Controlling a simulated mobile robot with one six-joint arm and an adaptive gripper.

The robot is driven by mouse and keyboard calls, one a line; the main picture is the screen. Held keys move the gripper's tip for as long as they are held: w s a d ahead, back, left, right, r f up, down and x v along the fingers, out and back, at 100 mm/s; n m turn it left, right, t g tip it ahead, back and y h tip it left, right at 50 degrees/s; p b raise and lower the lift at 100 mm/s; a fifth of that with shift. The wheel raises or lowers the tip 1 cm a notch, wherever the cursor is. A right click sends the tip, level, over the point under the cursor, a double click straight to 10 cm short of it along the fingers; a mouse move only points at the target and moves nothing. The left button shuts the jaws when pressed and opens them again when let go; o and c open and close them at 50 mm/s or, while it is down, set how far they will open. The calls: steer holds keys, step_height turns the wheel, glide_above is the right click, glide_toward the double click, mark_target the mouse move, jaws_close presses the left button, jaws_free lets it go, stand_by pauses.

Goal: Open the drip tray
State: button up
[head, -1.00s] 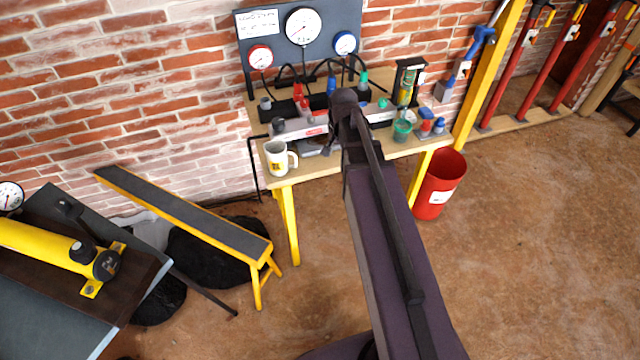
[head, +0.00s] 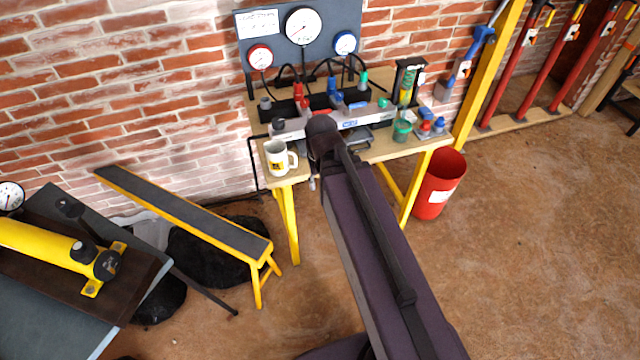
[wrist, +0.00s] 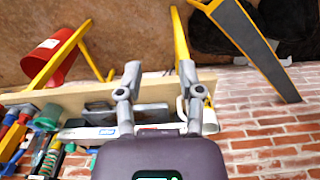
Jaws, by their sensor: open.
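A grey tray-like part, which I take for the drip tray (head: 358,138), sits on the bench under the front of the pale manifold bar (head: 350,122). My arm hides its left portion in the head view. In the wrist view, the tray (wrist: 98,107) shows beside and partly behind the left finger. My gripper (wrist: 158,75) is open and empty, its two grey fingers apart over the bench's front edge. I cannot tell whether either finger touches the tray. In the head view the gripper is mostly hidden behind my arm.
A white mug (head: 277,158) stands on the left bench corner (head: 300,172), near my gripper. A green cup (head: 402,130) and small coloured fittings (head: 430,124) stand at right. Gauges on a panel (head: 303,26) rise behind. A red bin (head: 440,185) stands on the floor.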

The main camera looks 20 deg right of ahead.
steer(key=shift+s+a+n, duration=0.25)
steer(key=shift+s+n, duration=0.05)
steer(key=shift+s, duration=0.1)
steer(key=shift+w, duration=0.1)
steer(key=m+t, duration=0.2)
steer(key=m, duration=1.5)
glide_above(355, 151)
steer(key=s, duration=0.2)
steer(key=shift+s+d+f+b, duration=0.15)
steer(key=shift+s+f+b, duration=0.1)
steer(key=shift+b, duration=0.1)
steer(key=shift+f, duration=0.2)
steer(key=f+b, duration=0.4)
steer(key=w+f+b, duration=0.1)
steer(key=f+b, duration=0.3)
steer(key=b, duration=0.1)
steer(key=w+f+b, duration=0.1)
steer(key=f+b, duration=0.3)
steer(key=f, duration=0.1)
steer(key=shift+w+b, duration=0.25)
steer(key=shift+b, duration=0.05)
steer(key=shift+f, duration=0.1)
